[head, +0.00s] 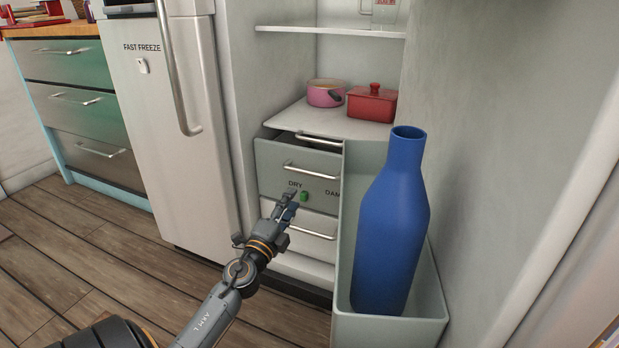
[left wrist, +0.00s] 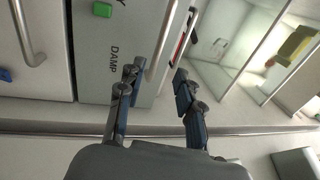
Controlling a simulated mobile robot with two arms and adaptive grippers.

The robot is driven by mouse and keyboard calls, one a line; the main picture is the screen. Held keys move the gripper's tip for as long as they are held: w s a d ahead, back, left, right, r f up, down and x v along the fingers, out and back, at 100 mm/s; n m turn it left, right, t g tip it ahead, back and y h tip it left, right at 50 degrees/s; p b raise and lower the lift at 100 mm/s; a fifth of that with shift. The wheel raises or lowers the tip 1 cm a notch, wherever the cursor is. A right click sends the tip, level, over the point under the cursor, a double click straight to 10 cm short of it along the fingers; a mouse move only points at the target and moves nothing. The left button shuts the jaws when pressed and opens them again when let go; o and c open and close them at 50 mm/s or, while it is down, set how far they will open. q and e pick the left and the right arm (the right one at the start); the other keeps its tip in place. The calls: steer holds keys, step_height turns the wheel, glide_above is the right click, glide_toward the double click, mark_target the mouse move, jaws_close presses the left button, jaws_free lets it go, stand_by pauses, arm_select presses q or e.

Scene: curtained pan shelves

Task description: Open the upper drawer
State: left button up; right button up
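In the head view, a grey drawer (head: 276,178) marked DRY and DAMP, with a green slider (head: 304,196), stands out a little from the fridge with a dark gap above it. Its silver handle (head: 312,171) also shows in the left wrist view (left wrist: 163,42). Another handle (head: 319,138) sits above and behind it, under the shelf. My left gripper (head: 291,198) is in front of the grey drawer, below its handle in the head view. In the left wrist view its fingers (left wrist: 156,80) are apart, with the handle seen between them; contact cannot be told. My right gripper is not in view.
A door bin (head: 390,331) holding a tall blue bottle (head: 392,225) stands right of the drawers and hides their right ends. A white lower drawer (head: 317,233) is below. A pink pot (head: 325,95) and red lidded dish (head: 371,104) sit above. The floor at left is clear.

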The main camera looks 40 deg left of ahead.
mark_target(310, 173)
arm_select(q)
steer(key=b+x, duration=0.1)
steer(key=x, duration=1.1)
steer(key=shift+w, duration=0.15)
jaws_close()
